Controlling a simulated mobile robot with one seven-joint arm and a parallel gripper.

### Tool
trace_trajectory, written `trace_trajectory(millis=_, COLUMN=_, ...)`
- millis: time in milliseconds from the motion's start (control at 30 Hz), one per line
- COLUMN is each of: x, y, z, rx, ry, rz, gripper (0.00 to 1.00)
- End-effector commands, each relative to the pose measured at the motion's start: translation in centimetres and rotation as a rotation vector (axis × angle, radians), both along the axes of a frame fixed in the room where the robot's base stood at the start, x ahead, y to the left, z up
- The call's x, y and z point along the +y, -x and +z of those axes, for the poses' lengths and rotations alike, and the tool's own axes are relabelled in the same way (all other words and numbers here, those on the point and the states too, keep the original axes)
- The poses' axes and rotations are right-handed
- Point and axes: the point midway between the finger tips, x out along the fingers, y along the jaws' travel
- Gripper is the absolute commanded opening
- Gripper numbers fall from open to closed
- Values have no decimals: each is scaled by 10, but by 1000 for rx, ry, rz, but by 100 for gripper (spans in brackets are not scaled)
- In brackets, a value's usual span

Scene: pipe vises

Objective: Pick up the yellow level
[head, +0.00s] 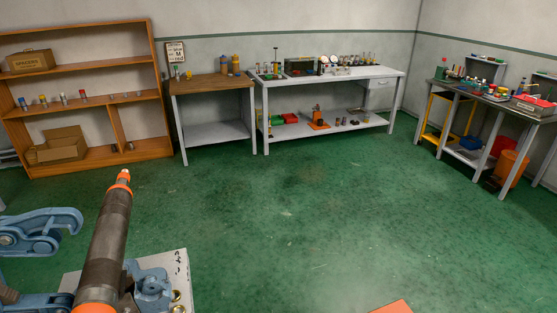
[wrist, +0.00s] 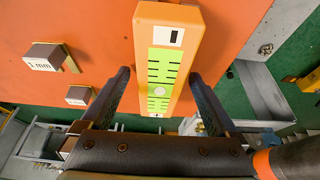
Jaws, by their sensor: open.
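The yellow level (wrist: 168,50) shows in the wrist view as an orange-yellow bar with a bright green marked face and a small white window near its far end. It lies over an orange surface (wrist: 100,25). My gripper (wrist: 160,76) is open, with one dark finger on each side of the level's near part. Gaps show between the fingers and the level, so it does not look gripped. I cannot tell the height between fingers and level. I cannot make out the level or my gripper in the head view.
Grey-topped blocks, one labelled "1 mm" (wrist: 45,57) and a smaller one (wrist: 78,96), sit left of the level. A dark pipe (head: 108,230) with orange bands and a blue vise (head: 150,285) stand at the head view's lower left. The green floor (head: 300,220) is clear.

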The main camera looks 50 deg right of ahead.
Motion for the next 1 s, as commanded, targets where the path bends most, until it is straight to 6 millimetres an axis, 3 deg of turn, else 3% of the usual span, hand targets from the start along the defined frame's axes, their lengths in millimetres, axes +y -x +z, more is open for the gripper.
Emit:
trace_trajectory(millis=200, x=0, y=0, z=0, rx=0, ry=0, rz=0, gripper=95)
trace_trajectory(millis=233, x=0, y=0, z=0, rx=0, ry=0, rz=0, gripper=91)
trace_trajectory(millis=733, x=0, y=0, z=0, rx=0, ry=0, rz=0, gripper=1)
trace_trajectory(millis=1000, x=0, y=-1, z=1, rx=-3, ry=2, rz=0, gripper=0)
